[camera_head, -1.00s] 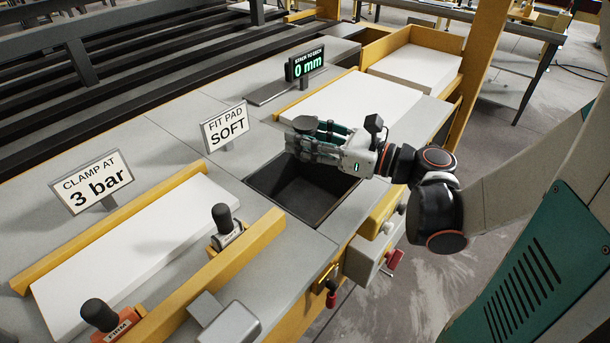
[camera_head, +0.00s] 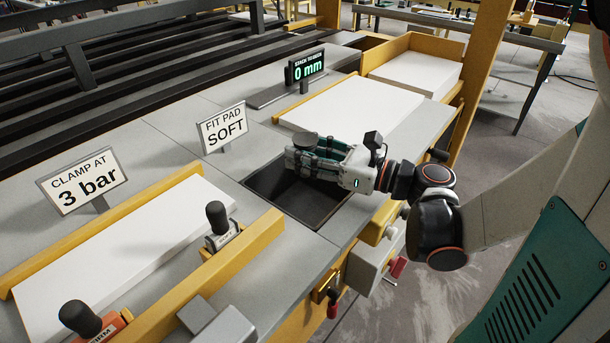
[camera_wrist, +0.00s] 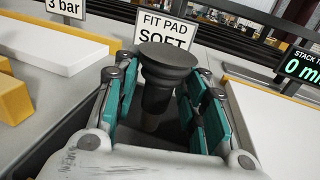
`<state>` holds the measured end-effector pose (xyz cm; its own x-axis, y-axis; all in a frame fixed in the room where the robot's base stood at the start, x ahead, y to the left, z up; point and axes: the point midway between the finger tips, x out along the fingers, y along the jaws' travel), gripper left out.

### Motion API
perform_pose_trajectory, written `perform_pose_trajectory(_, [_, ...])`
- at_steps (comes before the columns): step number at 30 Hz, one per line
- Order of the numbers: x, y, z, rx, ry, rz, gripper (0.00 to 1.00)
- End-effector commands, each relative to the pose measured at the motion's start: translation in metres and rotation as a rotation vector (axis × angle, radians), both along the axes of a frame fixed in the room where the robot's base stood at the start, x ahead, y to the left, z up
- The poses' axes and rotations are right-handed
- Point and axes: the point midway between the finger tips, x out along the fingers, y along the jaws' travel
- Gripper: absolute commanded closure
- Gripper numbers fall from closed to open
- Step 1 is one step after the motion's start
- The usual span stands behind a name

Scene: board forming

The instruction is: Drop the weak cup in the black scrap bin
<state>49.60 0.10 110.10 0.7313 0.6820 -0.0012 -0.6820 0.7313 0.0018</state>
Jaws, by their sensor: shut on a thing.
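My gripper (camera_head: 306,153) is above the black scrap bin (camera_head: 312,212), a dark square opening sunk in the grey bench. It is shut on a dark grey cup (camera_wrist: 165,64), which shows between the teal finger pads in the wrist view. The cup has a wide round disc on top and a narrower ribbed body below. In the head view the cup's top disc (camera_head: 305,142) shows at the fingertips, over the bin's far left part. The cup's lower end is hidden in the head view by the fingers.
A "FIT PAD SOFT" sign (camera_head: 223,127) stands left of the bin. A white board stack (camera_head: 360,108) lies behind it, near the "0 mm" display (camera_head: 305,68). A yellow rail (camera_head: 200,275) and black-knobbed tools, one marked FIRM (camera_head: 82,320), are at the front left.

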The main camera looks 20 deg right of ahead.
Motion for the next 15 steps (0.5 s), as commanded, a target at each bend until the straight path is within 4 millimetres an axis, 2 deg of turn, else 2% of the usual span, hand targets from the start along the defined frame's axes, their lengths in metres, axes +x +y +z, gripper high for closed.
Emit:
perform_pose_trajectory(4, [0.0000, 0.0000, 0.0001, 0.000, 0.000, 0.000, 0.85])
perform_pose_trajectory(5, [0.0000, 0.0000, 0.0001, 0.000, 0.000, 0.000, 0.57])
perform_pose_trajectory(7, [0.0000, 0.0000, 0.0000, 0.000, 0.000, 0.000, 0.41])
perform_pose_trajectory(8, [0.0000, 0.0000, 0.0000, 0.000, 0.000, 0.000, 0.38])
perform_pose_trajectory(15, [0.0000, 0.0000, 0.0000, 0.000, 0.000, 0.000, 0.38])
